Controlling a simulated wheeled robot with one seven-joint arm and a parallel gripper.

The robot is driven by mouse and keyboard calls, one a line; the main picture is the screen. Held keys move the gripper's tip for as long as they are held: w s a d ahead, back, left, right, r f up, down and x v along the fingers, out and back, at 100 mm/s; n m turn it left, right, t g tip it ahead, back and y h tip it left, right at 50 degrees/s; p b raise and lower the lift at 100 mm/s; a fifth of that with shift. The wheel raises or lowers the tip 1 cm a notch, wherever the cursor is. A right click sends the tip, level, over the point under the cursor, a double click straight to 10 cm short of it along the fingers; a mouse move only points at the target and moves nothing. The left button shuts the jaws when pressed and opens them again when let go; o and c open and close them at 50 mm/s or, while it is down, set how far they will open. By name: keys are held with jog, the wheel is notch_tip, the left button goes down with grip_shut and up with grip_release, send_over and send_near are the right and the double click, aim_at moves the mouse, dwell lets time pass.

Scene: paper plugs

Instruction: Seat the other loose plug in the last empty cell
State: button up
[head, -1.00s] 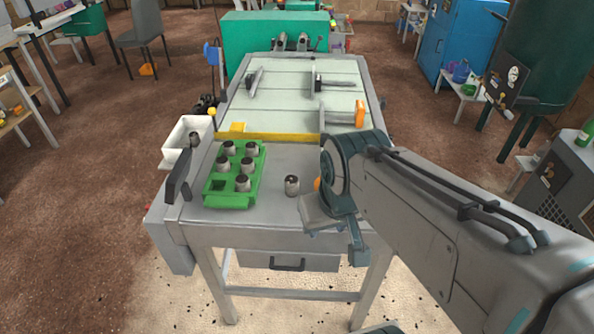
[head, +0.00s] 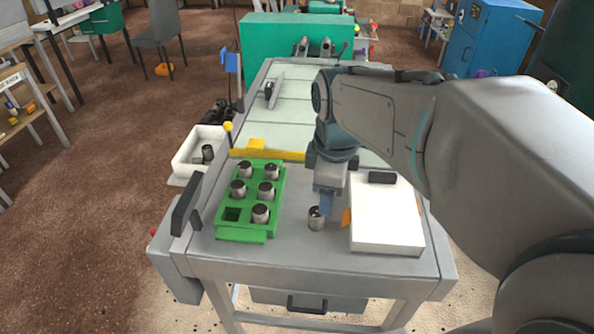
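The green tray (head: 278,202) sits on the near left of the bench. Several grey plugs with dark tops, one of them the front right plug (head: 261,214), stand in its cells. The front left cell (head: 232,214) is empty and dark. A loose plug (head: 316,219) stands upright on the grey bench top right of the tray. My gripper (head: 325,204) points down right over this plug, with a blue fingertip at its top. The view does not show whether the fingers are apart or touch the plug. Another plug (head: 207,152) is in the white bin (head: 184,160) at the left.
A white box (head: 387,232) lies on the bench right of my gripper, with a small orange item (head: 346,217) at its left edge. A yellow bar (head: 280,155) crosses behind the tray.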

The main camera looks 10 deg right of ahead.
aim_at(316, 212)
jog(key=w+f+n+g+b, duration=0.2)
jog(key=w+n, duration=0.5)
jog(key=n, duration=0.5)
notch_tip(316, 212, down, 13)
jog(key=shift+f+p, duration=0.2)
jog(key=shift+p, duration=0.2)
jog(key=c, duration=1.1)
